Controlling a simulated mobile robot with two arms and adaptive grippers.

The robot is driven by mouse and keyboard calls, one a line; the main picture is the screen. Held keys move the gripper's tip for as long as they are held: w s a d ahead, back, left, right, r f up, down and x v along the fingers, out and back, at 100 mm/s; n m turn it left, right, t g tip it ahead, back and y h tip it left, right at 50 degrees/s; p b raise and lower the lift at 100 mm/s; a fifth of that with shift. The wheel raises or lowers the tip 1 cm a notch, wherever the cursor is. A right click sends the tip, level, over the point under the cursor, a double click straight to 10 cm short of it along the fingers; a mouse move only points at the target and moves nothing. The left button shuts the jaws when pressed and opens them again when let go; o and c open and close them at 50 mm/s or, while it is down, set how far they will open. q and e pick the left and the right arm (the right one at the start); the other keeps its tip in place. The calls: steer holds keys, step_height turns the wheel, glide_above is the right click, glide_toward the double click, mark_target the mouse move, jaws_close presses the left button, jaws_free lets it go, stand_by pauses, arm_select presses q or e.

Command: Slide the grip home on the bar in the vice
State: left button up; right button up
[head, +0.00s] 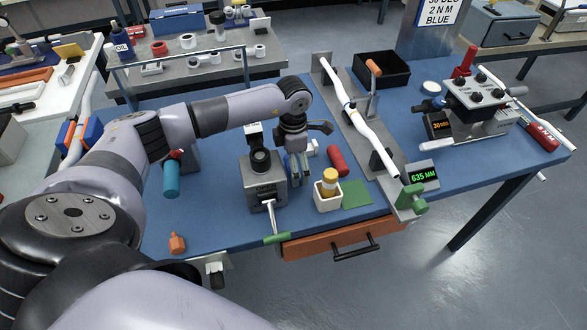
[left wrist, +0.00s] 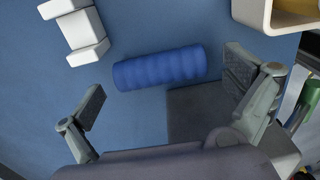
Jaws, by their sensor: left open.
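A blue ribbed grip (left wrist: 160,67) lies on the blue bench top in the left wrist view. It sits between the spread fingers of my left gripper (left wrist: 168,100), with no finger touching it that I can see. In the head view my left gripper (head: 298,172) points down between a grey box-like device with a green handle (head: 266,190) and a white bin (head: 327,203); its fingers mostly hide the grip. A long bent white bar (head: 352,108) is held along a grey metal rail (head: 401,200) with a green-handled clamp (head: 411,197). My right gripper is out of view.
A red grip (head: 338,160) and a white block (left wrist: 77,30) lie near. A green mat (head: 356,193) is beside the bin. A display (head: 422,174) reads 635 MM. A teal cylinder (head: 171,179) is left; a grey control unit (head: 477,100) stands right. A sign (head: 440,12) reads BLUE.

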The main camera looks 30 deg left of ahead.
arm_select(q)
steer(key=shift+c, duration=0.4)
steer(key=c, duration=1.1)
steer(key=shift+r, duration=0.1)
step_height(320, 180, up, 20)
steer(key=b, duration=0.2)
steer(key=shift+b, duration=0.35)
steer(key=o, duration=0.6)
steer(key=c, duration=0.4)
